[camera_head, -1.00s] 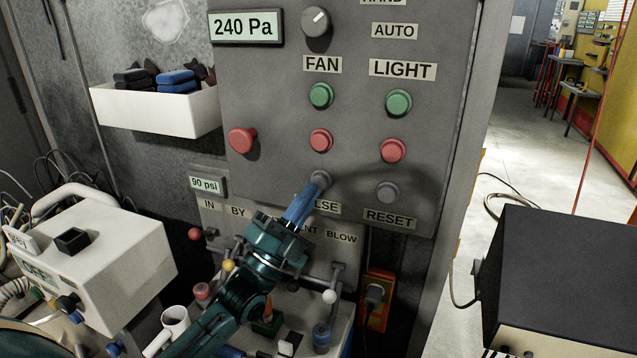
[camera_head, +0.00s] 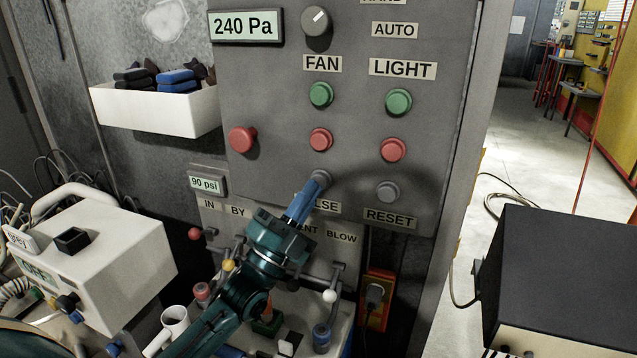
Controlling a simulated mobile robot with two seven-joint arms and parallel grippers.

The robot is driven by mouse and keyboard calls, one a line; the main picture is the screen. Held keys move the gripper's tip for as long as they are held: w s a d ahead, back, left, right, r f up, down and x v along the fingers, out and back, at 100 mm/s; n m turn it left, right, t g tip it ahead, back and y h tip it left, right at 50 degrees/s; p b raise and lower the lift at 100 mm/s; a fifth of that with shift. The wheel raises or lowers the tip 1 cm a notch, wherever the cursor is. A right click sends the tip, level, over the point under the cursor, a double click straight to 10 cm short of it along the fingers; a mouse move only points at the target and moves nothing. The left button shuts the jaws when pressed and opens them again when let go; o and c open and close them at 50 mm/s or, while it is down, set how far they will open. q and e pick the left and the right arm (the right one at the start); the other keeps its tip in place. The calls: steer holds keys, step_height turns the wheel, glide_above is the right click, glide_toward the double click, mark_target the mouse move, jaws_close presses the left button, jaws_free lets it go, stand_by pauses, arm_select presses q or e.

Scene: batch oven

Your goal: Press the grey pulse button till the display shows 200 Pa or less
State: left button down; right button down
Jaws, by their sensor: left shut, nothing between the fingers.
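The display (camera_head: 246,27) at the top left of the grey panel (camera_head: 280,75) reads 240 Pa. My left gripper (camera_head: 318,181) is shut and empty. Its blue fingertips are at the grey pulse button (camera_head: 321,174), below the lower red FAN button. The fingertips cover most of that button, and I cannot tell whether it is pressed in. The arm also hides part of its label, of which "LSE" (camera_head: 327,207) shows. My right gripper is not in view.
A similar grey RESET button (camera_head: 388,192) is to the right. Red buttons (camera_head: 320,140) and green buttons (camera_head: 321,95) sit above. A red mushroom button (camera_head: 242,140) is at left. Valve levers (camera_head: 330,296) stand below, close to my arm. A black box (camera_head: 565,270) is at right.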

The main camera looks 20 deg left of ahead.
arm_select(q)
steer(key=shift+w, duration=0.55)
stand_by(0.7)
steer(key=shift+s, duration=0.85)
steer(key=s+p, duration=0.2)
steer(key=s, duration=0.3)
steer(key=shift+d, duration=0.15)
steer(key=shift+f, duration=0.1)
stand_by(0.7)
